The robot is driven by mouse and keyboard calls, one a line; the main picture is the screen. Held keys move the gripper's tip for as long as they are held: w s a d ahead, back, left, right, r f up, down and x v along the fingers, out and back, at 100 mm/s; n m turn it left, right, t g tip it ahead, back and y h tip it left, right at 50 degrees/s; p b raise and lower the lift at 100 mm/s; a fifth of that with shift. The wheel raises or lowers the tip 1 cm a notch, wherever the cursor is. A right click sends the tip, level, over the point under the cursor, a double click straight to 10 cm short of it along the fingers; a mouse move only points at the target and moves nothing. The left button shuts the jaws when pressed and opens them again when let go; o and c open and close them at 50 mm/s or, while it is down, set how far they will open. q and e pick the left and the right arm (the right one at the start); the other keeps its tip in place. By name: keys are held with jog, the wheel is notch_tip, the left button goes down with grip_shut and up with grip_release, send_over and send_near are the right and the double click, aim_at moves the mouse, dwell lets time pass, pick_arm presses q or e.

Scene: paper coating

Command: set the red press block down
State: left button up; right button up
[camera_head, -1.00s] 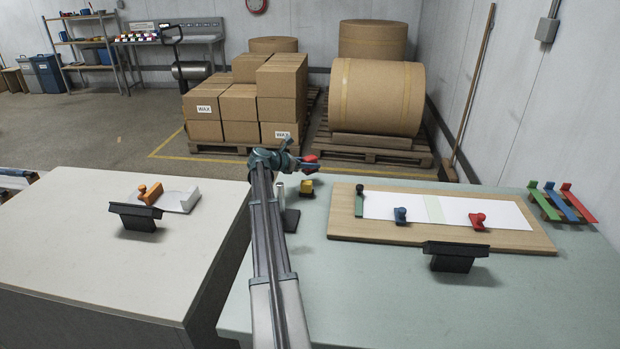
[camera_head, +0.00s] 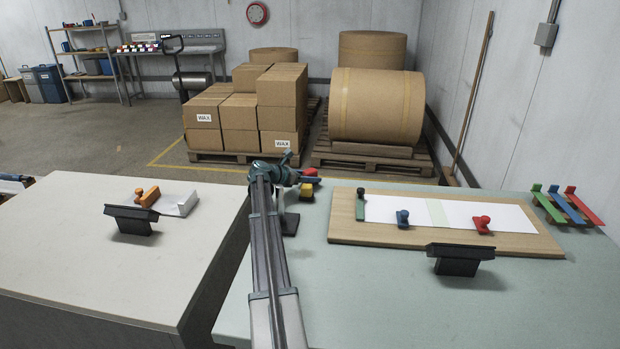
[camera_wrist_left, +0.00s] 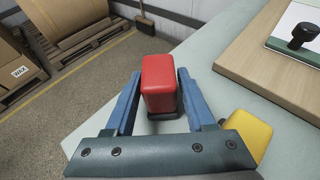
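A red press block (camera_wrist_left: 160,82) stands between the two blue fingers of my left gripper (camera_wrist_left: 160,85) in the left wrist view. The fingertips lie against its sides, so the gripper looks shut on it. In the head view the red press block (camera_head: 309,172) shows just past the left gripper (camera_head: 300,176), close to the far edge of the green table (camera_head: 400,310). A dark patch lies right under the block; whether it touches the table, I cannot tell. A yellow block (camera_wrist_left: 250,132) lies right of the fingers, and also shows in the head view (camera_head: 307,189). My right gripper is out of view.
A wooden board (camera_head: 345,232) with a white sheet carries green, blue and red handled tools. A black stand (camera_head: 458,262) is in front of it. Coloured bars (camera_head: 568,205) lie at the far right. A white table (camera_head: 60,240) is on the left. The green table's front is clear.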

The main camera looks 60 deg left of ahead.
pick_arm(q)
jog(key=shift+r, duration=0.15)
jog(key=shift+s+r+p, duration=0.2)
jog(key=shift+s+p, duration=0.1)
jog(key=shift+p, duration=0.1)
jog(key=p+v, duration=0.4)
jog(key=v, duration=0.7)
jog(key=shift+s, duration=0.2)
